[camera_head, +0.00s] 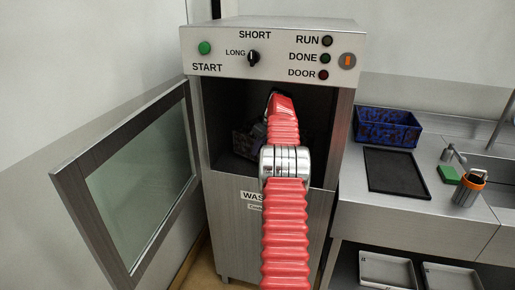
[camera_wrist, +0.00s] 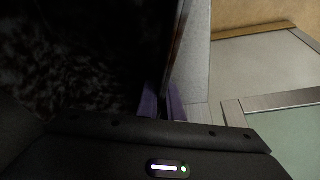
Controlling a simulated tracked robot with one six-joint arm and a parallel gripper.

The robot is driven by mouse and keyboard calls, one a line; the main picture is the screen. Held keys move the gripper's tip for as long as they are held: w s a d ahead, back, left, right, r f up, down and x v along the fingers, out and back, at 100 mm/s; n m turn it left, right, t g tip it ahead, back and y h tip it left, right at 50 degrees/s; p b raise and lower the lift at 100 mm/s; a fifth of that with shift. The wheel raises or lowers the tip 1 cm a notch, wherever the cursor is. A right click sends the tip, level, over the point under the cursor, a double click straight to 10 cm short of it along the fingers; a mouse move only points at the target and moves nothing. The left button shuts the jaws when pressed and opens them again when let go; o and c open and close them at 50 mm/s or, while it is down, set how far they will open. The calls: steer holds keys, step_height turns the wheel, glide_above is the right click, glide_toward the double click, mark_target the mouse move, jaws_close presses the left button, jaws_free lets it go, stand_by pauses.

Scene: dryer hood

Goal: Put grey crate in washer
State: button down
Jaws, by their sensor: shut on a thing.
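The washer (camera_head: 217,190) stands in the middle of the head view, its door (camera_head: 138,180) swung open to the left. My arm reaches into its dark chamber. A dark, mottled crate (camera_head: 242,143) shows dimly inside, left of my arm, and is partly hidden by it. In the wrist view the crate (camera_wrist: 80,60) fills the dark upper left. My gripper (camera_wrist: 164,106) has its purple fingers closed on the crate's wall at the edge. The crate's underside and its contact with the chamber floor are hidden.
On the counter at right are a blue mottled crate (camera_head: 388,126), a black mat (camera_head: 396,173), a green sponge (camera_head: 448,174) and an orange-rimmed cup (camera_head: 468,188) by the sink. Trays (camera_head: 388,270) lie on the shelf below. The chamber walls are close around my arm.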

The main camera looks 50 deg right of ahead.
steer(key=c, duration=1.9)
jaws_free()
steer(key=shift+r, duration=0.15)
steer(key=shift+r, duration=0.45)
steer(key=shift+s+r, duration=0.35)
steer(key=shift+r, duration=0.3)
steer(key=shift+s+d, duration=0.1)
steer(key=shift+s, duration=5.8)
